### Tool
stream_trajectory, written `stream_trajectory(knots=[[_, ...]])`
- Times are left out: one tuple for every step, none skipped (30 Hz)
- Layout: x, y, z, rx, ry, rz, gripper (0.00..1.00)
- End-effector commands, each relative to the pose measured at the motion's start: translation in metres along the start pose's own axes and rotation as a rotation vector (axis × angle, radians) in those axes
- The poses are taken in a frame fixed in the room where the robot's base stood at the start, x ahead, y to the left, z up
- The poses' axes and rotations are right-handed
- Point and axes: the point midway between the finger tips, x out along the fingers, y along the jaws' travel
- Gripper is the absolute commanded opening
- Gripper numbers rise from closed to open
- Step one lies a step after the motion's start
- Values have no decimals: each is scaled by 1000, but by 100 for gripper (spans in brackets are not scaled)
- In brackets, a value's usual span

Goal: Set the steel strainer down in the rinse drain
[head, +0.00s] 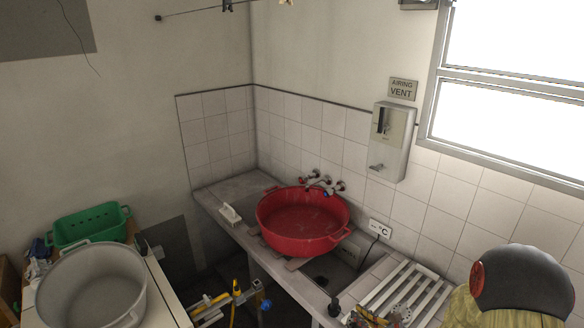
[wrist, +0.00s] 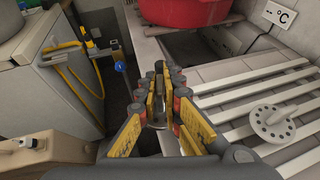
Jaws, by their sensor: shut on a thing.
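My gripper (wrist: 158,98) is shut on a small shiny metal piece (wrist: 157,112), which I take to be the steel strainer. Its yellow-padded fingers hide most of it, so its shape and tilt cannot be told. In the head view my gripper (head: 372,318) is at the bottom edge, by the front rim of the concrete washtub (head: 225,214) and the slatted rack. A small dark spot (head: 321,281) in the tub's near basin looks like the rinse drain. The gripper is to the right of it and apart from it.
A red basin (head: 303,240) sits across the washtub, beyond my gripper. A white slatted rack (wrist: 230,85) lies at the right, with a pale perforated disc (wrist: 272,122) on it. A large grey pot (head: 92,290) and green crate (head: 90,227) stand at the left.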

Motion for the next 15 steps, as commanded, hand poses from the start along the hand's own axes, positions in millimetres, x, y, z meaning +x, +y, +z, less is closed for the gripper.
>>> stream_trajectory(knots=[[4, 9, 2, -7, 0, 17, 0], [6, 12, 2, -10, 0, 23, 0], [8, 16, 3, -12, 0, 29, 0], [9, 18, 3, -13, 1, 32, 0], [10, 20, 1, -12, 1, 31, 0], [10, 20, -2, -8, 2, 24, 0], [10, 19, -6, -4, 3, 17, 0], [10, 17, -9, 1, 3, 7, 0], [9, 14, -15, 8, 3, -12, 0], [8, 11, -19, 16, 3, -29, 0], [7, 7, -18, 22, -1, -50, 0], [5, 2, -14, 29, -3, -73, 0], [4, 0, -9, 33, -5, -87, 0], [3, -3, -5, 38, -6, -100, 0], [1, -5, 2, 42, -8, -115, 0]])
